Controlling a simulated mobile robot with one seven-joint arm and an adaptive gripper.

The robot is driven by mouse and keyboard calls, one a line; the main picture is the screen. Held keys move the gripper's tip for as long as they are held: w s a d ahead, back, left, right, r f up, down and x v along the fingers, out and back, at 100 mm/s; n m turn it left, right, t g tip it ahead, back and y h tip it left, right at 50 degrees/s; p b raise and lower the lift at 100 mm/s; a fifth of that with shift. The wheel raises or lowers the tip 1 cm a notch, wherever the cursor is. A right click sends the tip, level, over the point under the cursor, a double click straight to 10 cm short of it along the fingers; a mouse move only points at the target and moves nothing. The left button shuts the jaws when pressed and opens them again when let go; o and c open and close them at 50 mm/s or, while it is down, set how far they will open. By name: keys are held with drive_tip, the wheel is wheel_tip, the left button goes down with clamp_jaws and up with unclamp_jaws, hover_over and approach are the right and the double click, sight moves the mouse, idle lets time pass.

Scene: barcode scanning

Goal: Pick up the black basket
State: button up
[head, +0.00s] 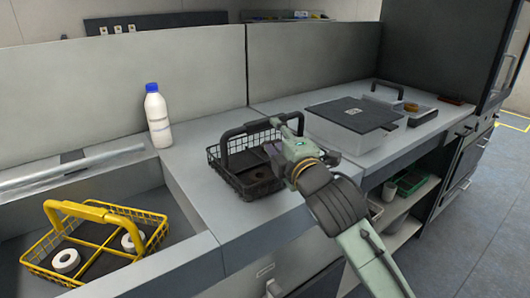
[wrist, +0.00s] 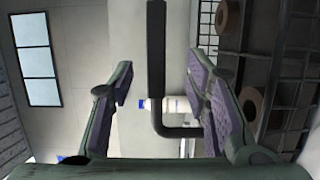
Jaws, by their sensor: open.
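The black basket (head: 226,178) is a wire basket standing on the grey counter, with a thick black handle (head: 247,128) arching over it. My gripper (head: 273,150) is at the right side of the basket, close to the handle. In the wrist view the handle (wrist: 157,60) appears between the two spread fingers of my gripper (wrist: 161,78), with a gap on both sides. The fingers are open and hold nothing. The basket's wire side (wrist: 285,75) and tan rolls inside it show at the right of the wrist view. My gripper hides part of the basket in the head view.
A yellow basket (head: 30,262) with white rolls sits lower at the left. A white bottle (head: 158,118) with a blue cap stands behind, near the partition. A grey lidded box (head: 345,130) stands right of my gripper. Bare counter (head: 205,215) lies in front of the black basket.

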sight(267, 124)
drive_tip(key=shift+x, duration=1.05)
drive_tip(key=p+x, duration=0.2)
drive_tip(key=x, duration=0.1)
drive_tip(key=p+x, duration=0.1)
drive_tip(key=x, duration=0.1)
drive_tip(key=shift+a+r, duration=0.1)
drive_tip(key=shift+r, duration=0.2)
drive_tip(key=shift+w+f, duration=0.1)
drive_tip(key=shift+w, duration=0.15)
drive_tip(key=shift+c, duration=0.2)
clamp_jaws()
